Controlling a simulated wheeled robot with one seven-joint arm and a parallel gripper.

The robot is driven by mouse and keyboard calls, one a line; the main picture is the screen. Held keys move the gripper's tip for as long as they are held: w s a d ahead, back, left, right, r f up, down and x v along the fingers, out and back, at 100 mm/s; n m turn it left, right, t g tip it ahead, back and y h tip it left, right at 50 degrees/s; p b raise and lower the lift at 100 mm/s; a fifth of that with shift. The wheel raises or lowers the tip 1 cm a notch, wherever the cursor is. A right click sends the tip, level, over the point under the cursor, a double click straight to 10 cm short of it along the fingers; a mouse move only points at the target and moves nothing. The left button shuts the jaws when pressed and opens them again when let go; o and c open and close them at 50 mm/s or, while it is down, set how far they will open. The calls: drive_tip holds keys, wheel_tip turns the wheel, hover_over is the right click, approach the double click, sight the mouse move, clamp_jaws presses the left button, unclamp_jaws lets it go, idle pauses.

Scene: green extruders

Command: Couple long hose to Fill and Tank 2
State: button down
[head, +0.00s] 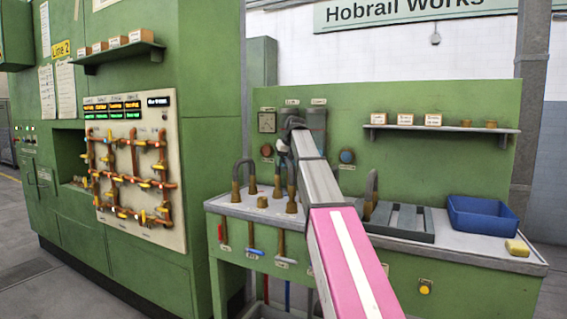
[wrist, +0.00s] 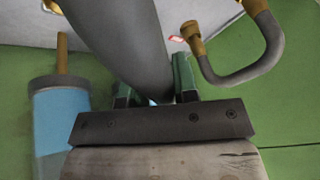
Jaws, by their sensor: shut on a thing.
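My gripper (wrist: 155,90) is shut on a thick grey hose, its green fingers on either side of it in the wrist view. This held hose (wrist: 115,40) runs up out of that picture, so its ends are hidden there. In the head view my arm reaches over the green bench, and my gripper (head: 288,128) is small and partly hidden by it. A grey hose (head: 291,172) comes down below the gripper to a brass end on the bench top. I cannot tell whether that end is seated. The port labels, including Fill and Tank 2, are too small to read.
A grey U-shaped hose (head: 243,166) with brass ends stands on the bench left of the gripper. Another hose (head: 371,185) stands right of my arm. A slatted drain rack (head: 405,222), blue tub (head: 483,215) and yellow sponge (head: 517,247) lie at the right.

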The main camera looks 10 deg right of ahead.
drive_tip(key=shift+f, duration=0.7)
drive_tip(key=c, duration=0.8)
unclamp_jaws()
drive_tip(key=shift+r, duration=0.1)
